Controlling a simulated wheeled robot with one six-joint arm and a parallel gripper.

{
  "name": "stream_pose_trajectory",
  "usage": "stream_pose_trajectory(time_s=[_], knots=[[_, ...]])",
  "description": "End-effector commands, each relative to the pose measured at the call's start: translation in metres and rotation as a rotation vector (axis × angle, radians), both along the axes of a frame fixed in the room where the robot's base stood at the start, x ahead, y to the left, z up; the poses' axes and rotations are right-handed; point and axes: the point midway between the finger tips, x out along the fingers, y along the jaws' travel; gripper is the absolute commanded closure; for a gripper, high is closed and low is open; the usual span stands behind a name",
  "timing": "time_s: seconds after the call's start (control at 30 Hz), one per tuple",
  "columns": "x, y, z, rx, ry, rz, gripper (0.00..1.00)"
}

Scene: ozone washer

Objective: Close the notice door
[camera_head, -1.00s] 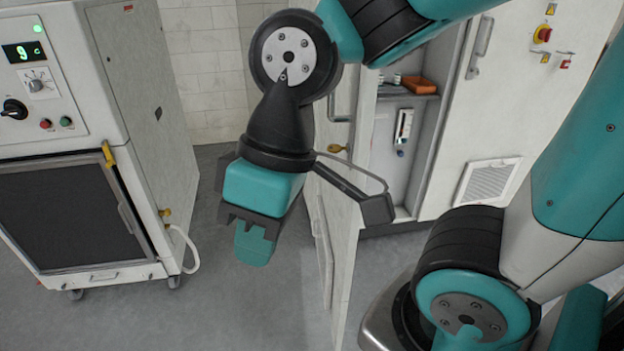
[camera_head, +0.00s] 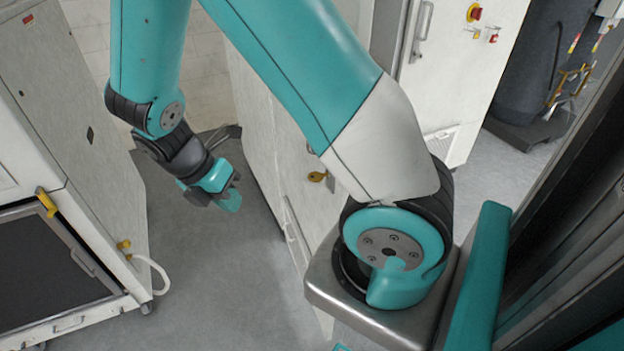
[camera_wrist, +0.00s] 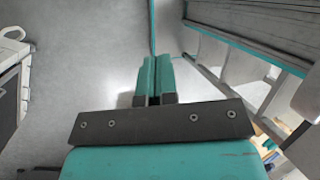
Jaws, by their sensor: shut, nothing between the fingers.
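The white door (camera_head: 262,120) with a yellow handle (camera_head: 317,176) stands open in the middle of the head view. My arm crosses in front and hides part of it and most of the cabinet opening. No notice on the door can be made out. My gripper (camera_head: 230,201) is to the left of the door, apart from it, above the grey floor. In the wrist view my gripper (camera_wrist: 155,78) has its teal fingers together, with nothing between them.
A white machine (camera_head: 75,130) with a dark front window stands at the left, a white hose at its base. The white cabinet (camera_head: 455,70) with a red knob is at the upper right, with a dark tank (camera_head: 545,60) beyond. Grey floor (camera_head: 215,280) is clear between machine and door.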

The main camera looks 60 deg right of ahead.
Motion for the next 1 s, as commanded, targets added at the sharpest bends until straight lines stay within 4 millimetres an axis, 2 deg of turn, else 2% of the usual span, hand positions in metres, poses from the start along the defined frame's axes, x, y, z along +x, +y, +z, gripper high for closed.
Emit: stream_pose_trajectory(time_s=[0.1,0.2,0.33,0.57,1.0], knots=[[0.000,-0.037,-0.010,-0.056,0.200,0.247,1.00],[-0.003,-0.060,-0.020,-0.078,0.347,0.408,1.00],[-0.007,-0.077,-0.028,-0.081,0.475,0.534,1.00],[-0.016,-0.093,-0.040,-0.078,0.531,0.583,1.00],[-0.057,-0.144,-0.099,-0.075,0.529,0.581,1.00]])
